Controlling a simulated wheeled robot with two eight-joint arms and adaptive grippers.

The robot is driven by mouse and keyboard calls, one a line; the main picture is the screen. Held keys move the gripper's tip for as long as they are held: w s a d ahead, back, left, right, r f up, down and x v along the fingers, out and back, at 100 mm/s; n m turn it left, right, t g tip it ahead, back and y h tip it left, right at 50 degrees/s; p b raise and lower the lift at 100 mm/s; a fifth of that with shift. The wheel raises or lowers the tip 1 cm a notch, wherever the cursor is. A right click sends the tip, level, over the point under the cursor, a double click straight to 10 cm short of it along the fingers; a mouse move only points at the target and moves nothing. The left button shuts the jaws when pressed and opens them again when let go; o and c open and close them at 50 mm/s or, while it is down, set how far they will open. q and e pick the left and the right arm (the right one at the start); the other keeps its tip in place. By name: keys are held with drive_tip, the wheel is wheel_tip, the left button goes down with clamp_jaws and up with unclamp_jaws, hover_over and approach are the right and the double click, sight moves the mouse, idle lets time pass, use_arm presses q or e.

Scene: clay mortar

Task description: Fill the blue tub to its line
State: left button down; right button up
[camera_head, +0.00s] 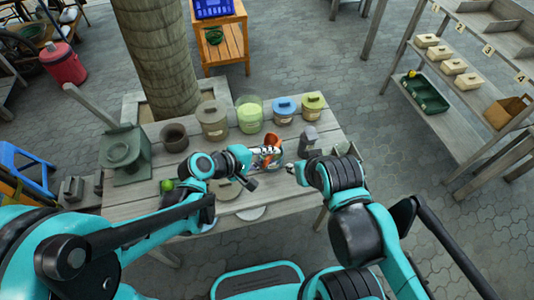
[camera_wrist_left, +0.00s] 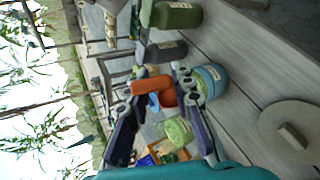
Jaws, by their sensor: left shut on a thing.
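My left gripper (camera_head: 268,153) is shut on a terracotta-orange scoop (camera_head: 272,139), which shows between the fingers in the left wrist view (camera_wrist_left: 154,86). A blue tub (camera_wrist_left: 213,76) stands open on the table close beside the fingers in that view, with something greenish inside; its fill line cannot be made out. In the head view the fingers and scoop hide much of that spot. A clear jar of yellow-green material (camera_head: 250,116) stands behind the gripper. My right gripper (camera_head: 292,168) is just right of the left one; its opening is too small to tell.
Canisters with olive (camera_head: 312,106), blue (camera_head: 284,108) and grey-brown (camera_head: 212,118) lids line the table's back. A dark pot (camera_head: 174,137) and grey-green press (camera_head: 124,150) stand left. A round lid (camera_wrist_left: 298,130) lies on the table. A grey container (camera_head: 309,136) stands right.

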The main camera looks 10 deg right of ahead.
use_arm(q)
drive_tip(key=w+r+g+y+p, duration=0.1)
drive_tip(key=p, duration=0.1)
drive_tip(key=d+r+g+y+p, duration=0.1)
drive_tip(key=r+p, duration=0.1)
drive_tip(key=p, duration=0.1)
drive_tip(key=w+d+r+p, duration=0.1)
drive_tip(key=r+p, duration=0.1)
drive_tip(key=shift+w+d+n+g+y+p, duration=0.2)
drive_tip(key=shift+w+n+g+y+p, duration=0.15)
drive_tip(key=shift+n+g+y+p, duration=0.05)
drive_tip(key=w+d+r+n+g+y+p, duration=0.1)
drive_tip(key=w+d+g+y+p, duration=0.1)
drive_tip(key=w+d+g+y, duration=0.2)
drive_tip(key=shift+w+d+g, duration=0.3)
drive_tip(key=shift+w+d, duration=0.1)
drive_tip(key=shift+w, duration=0.45)
drive_tip(key=shift+r, duration=0.1)
drive_tip(key=c, duration=2.2)
unclamp_jaws()
clamp_jaws()
